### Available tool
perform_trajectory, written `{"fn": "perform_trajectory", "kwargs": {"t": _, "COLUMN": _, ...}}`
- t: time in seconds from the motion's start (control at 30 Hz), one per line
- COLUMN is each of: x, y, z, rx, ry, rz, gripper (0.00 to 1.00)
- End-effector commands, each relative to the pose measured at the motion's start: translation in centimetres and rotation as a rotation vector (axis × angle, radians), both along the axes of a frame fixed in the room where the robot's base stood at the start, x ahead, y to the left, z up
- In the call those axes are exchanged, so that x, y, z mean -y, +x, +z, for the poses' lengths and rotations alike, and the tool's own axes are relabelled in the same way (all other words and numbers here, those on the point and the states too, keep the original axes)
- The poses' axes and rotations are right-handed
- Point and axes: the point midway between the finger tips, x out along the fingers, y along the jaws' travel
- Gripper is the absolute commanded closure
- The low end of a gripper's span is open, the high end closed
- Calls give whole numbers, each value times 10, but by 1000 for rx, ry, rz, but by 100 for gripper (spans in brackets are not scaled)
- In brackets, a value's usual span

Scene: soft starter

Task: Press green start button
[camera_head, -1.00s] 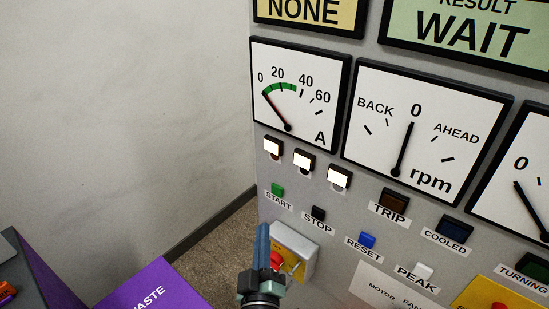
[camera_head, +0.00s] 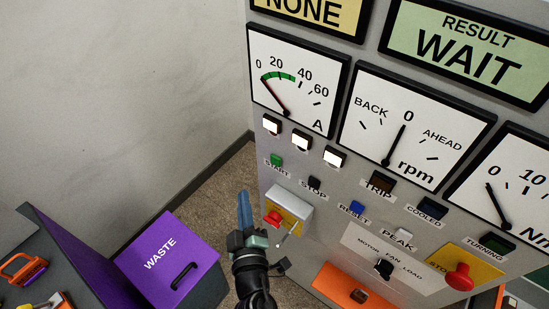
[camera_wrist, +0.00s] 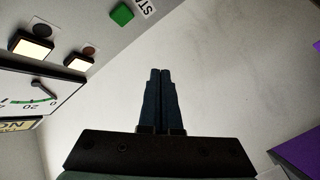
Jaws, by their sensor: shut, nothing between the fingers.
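The green start button (camera_head: 277,159) sits on the grey panel above a START label, at the panel's left edge below the ammeter. In the wrist view the green button (camera_wrist: 122,14) is at the top, left of centre, with part of its label beside it. My gripper (camera_head: 243,194) is below and left of the button in the head view, apart from it, with its fingers pointing up. In the wrist view my gripper (camera_wrist: 160,72) has its fingers together and empty, pointing at the pale wall rather than the button.
The black stop button (camera_head: 314,183) is right of start. A purple waste bin (camera_head: 165,255) stands at lower left. The floor between bin and panel looks clear.

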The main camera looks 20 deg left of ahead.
Motion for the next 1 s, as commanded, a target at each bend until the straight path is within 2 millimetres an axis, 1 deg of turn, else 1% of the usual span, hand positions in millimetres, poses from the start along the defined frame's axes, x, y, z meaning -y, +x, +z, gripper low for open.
{"fn": "perform_trajectory", "kwargs": {"t": 0.13, "x": 1, "y": 4, "z": 2, "rx": 1, "ry": 1, "rz": -1, "gripper": 100}}
{"fn": "perform_trajectory", "kwargs": {"t": 0.27, "x": 5, "y": 16, "z": 4, "rx": 3, "ry": 0, "rz": -2, "gripper": 100}}
{"fn": "perform_trajectory", "kwargs": {"t": 0.5, "x": 17, "y": 48, "z": 3, "rx": 2, "ry": 1, "rz": -3, "gripper": 100}}
{"fn": "perform_trajectory", "kwargs": {"t": 0.7, "x": 26, "y": 71, "z": 3, "rx": 2, "ry": 2, "rz": -5, "gripper": 100}}
{"fn": "perform_trajectory", "kwargs": {"t": 0.83, "x": 29, "y": 79, "z": 2, "rx": 2, "ry": 1, "rz": -3, "gripper": 100}}
{"fn": "perform_trajectory", "kwargs": {"t": 1.0, "x": 30, "y": 83, "z": 1, "rx": 0, "ry": 1, "rz": -1, "gripper": 100}}
